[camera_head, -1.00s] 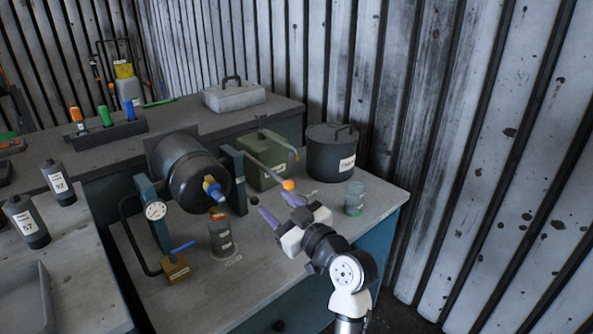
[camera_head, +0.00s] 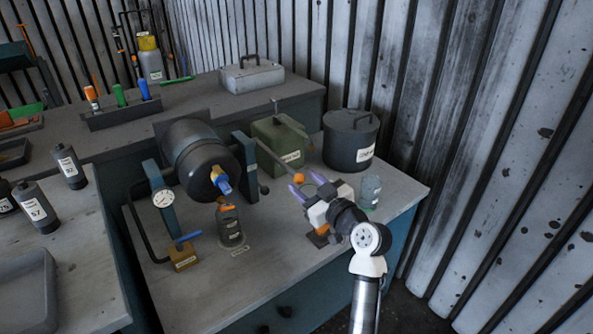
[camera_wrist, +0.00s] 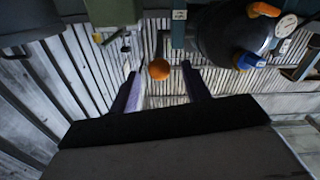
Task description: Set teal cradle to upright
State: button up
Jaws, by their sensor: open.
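The teal cradle (camera_head: 248,172) has two upright posts with a black drum (camera_head: 195,150) lying between them, its blue and yellow nozzle (camera_head: 220,180) pointing toward the front right. A grey lever with an orange ball knob (camera_head: 298,178) slants down to the right near the cradle's right post. My gripper (camera_head: 308,184) is open at the knob. In the wrist view the orange knob (camera_wrist: 159,69) shows between the two purple fingers, around the level of their tips, with gaps on both sides. I cannot tell its exact depth. The drum (camera_wrist: 225,35) shows at upper right there.
A green box (camera_head: 280,143) and a lidded dark pot (camera_head: 350,140) stand behind my gripper. A clear jar (camera_head: 370,190) stands close to its right. The front bench surface is clear.

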jog(key=shift+p+x, duration=0.45)
jog(key=shift+x, duration=1.8)
grip_shut()
